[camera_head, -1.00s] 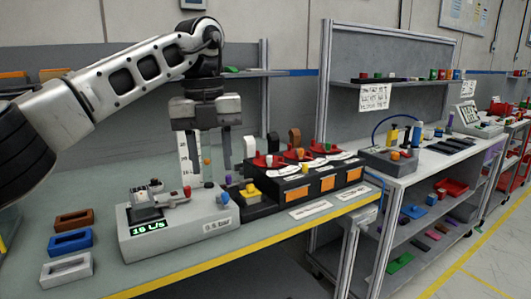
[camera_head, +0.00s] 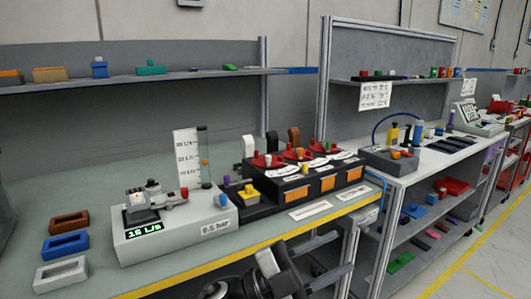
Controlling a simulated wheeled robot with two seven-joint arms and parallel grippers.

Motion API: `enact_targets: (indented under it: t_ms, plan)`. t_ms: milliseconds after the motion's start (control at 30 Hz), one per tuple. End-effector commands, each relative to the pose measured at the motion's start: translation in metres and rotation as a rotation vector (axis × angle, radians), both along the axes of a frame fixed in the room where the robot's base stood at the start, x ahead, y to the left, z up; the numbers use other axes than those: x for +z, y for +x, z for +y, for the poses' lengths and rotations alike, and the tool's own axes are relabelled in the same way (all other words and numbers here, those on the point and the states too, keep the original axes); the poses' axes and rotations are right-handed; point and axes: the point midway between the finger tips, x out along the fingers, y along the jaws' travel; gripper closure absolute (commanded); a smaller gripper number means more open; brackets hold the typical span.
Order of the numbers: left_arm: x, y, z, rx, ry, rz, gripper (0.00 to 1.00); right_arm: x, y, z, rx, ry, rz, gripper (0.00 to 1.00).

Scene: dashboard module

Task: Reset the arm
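My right gripper is not in view. The grey dashboard module (camera_head: 178,232) sits on the bench with a lit green display. A clear upright tube (camera_head: 204,158) with an orange float stands behind it, beside a white scale card (camera_head: 186,157). No gripper is near them.
Brown (camera_head: 69,222), blue (camera_head: 65,245) and grey (camera_head: 62,272) hollow blocks lie at the bench's left. A black unit with orange panels (camera_head: 295,194) stands right of the module. A shelf (camera_head: 140,78) with small parts runs above. The space over the bench is clear.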

Motion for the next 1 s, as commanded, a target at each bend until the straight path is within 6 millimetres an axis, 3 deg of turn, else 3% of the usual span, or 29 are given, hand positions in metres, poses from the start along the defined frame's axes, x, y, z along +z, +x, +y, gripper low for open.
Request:
enact_targets:
  t_ms: [167,267,400,500,600,700,800,1000]
  plan:
    - [-0.065,0.012,0.071,0.382,-0.177,0.423,0.61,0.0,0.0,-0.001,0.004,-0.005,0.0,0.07]
    - [-0.121,0.002,0.118,0.587,-0.196,0.676,0.61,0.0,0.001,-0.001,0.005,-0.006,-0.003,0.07]
    - [-0.197,-0.041,0.176,0.808,-0.15,1.004,0.61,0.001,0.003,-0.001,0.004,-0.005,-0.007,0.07]
    - [-0.239,-0.08,0.207,0.912,-0.091,1.198,0.61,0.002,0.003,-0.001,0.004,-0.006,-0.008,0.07]
    - [-0.265,-0.116,0.227,0.975,-0.035,1.34,0.61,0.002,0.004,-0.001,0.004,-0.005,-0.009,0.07]
    - [-0.28,-0.14,0.238,1.007,0.005,1.428,0.61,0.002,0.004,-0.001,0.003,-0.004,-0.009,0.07]
    - [-0.286,-0.152,0.243,1.021,0.024,1.469,0.61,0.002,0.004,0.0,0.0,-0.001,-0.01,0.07]
    - [-0.287,-0.153,0.243,1.022,0.028,1.475,0.61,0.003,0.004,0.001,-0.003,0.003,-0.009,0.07]
